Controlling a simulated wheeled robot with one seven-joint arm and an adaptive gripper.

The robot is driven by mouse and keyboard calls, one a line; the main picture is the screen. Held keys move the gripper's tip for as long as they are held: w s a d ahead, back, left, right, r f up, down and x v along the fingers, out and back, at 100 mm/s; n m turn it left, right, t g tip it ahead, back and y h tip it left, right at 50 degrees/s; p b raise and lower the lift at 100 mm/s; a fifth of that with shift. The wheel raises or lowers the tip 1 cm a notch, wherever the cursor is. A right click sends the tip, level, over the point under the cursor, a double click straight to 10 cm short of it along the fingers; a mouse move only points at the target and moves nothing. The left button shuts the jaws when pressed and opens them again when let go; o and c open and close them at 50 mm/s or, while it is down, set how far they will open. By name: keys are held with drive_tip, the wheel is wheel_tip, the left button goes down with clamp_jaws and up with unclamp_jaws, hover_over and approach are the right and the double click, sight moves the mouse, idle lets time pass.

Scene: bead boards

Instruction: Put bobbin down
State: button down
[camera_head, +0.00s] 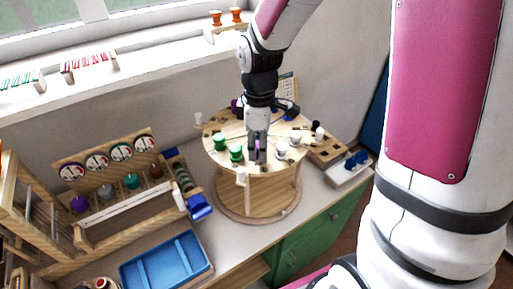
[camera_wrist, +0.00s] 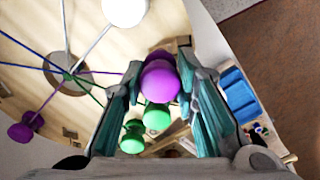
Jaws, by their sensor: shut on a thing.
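My gripper (camera_wrist: 165,88) is shut on a purple bobbin (camera_wrist: 160,80), which sits between its fingers in the wrist view. In the head view my gripper (camera_head: 257,155) points down at the front part of the round wooden table (camera_head: 217,158). The held bobbin is mostly hidden there, and I cannot tell whether it touches the tabletop. Two green bobbins (camera_head: 220,142) stand to the left of my gripper, and white bobbins (camera_head: 281,149) stand to its right. Another purple bobbin (camera_wrist: 20,132) is at the left of the wrist view. Coloured threads run to a round hub (camera_wrist: 66,72) on the top.
A wooden rack (camera_head: 110,195) with several bobbins stands at the left. A blue tray (camera_head: 165,262) lies in front of it. A wooden tray (camera_head: 326,152) and a white tray (camera_head: 350,172) with blue items are to the right. Orange bobbins (camera_head: 236,14) stand on the window ledge.

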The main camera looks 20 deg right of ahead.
drive_tip(key=shift+f, duration=1)
drive_tip(key=shift+f, duration=0.1)
drive_tip(key=c, duration=1.3)
unclamp_jaws()
wheel_tip(320, 180, up, 12)
drive_tip(key=shift+r+b, duration=0.1)
drive_tip(key=shift+b, duration=0.25)
drive_tip(key=shift+s+r+m+t, duration=0.95)
drive_tip(key=shift+s+r+m, duration=0.45)
drive_tip(key=shift+s+m, duration=0.9)
drive_tip(key=shift+s+r+m+t, duration=0.9)
drive_tip(key=shift+s+r+m, duration=0.65)
drive_tip(key=shift+s, duration=1.4)
drive_tip(key=shift+s+r+m+t, duration=0.95)
drive_tip(key=shift+s+r+m, duration=0.3)
drive_tip(key=shift+s+m, duration=1.15)
